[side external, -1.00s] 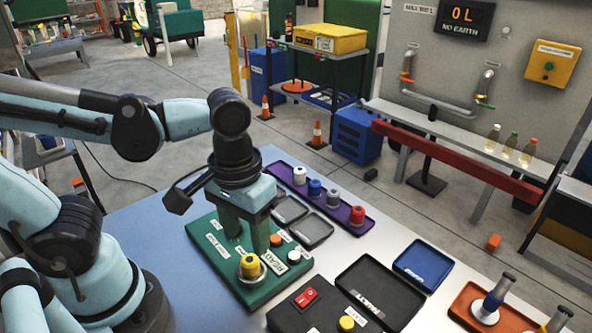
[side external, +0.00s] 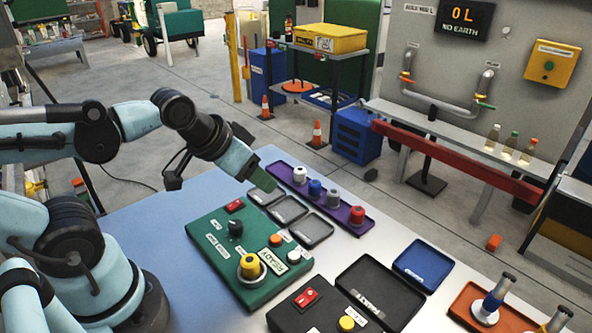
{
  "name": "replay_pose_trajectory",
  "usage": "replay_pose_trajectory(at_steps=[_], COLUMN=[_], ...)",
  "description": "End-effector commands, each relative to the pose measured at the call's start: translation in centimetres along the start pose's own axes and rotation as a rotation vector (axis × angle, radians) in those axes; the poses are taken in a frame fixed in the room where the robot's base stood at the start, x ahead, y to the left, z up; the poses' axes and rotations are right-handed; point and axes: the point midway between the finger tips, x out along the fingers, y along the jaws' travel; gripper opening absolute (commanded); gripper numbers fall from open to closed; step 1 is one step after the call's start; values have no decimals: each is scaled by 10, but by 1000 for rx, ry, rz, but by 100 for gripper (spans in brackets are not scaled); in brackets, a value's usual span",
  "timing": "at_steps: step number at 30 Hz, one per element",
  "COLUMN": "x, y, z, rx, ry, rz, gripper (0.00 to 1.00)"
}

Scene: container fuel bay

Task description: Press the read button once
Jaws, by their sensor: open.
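The small labels are too small to read, so I cannot tell which one is the read button. My gripper (side external: 262,180) is open, tilted toward the lower right, above the back of the panel near the grey trays. It is apart from the buttons and holds nothing visible.
Three small grey trays (side external: 290,210) and a purple tray (side external: 355,226) with several coloured cylinders lie behind the panel. A black box with a red switch (side external: 306,297), a black tray (side external: 380,290) and a blue tray (side external: 422,265) lie to the right. The table's left part is clear.

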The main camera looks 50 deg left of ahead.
Motion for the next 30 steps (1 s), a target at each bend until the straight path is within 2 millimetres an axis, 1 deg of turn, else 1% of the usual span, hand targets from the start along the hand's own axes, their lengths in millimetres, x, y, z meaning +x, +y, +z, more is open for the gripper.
replay_pose_trajectory(at_steps=[1, 10, 11, 30], x=[0, 0, 0, 0], y=[0, 0, 0, 0], z=[0, 0, 0, 0], rx=[0, -1, -1, -1], ry=[0, -1, -1, -1], rz=[0, 1, 1, 1], gripper=[47, 1, 0, 0])
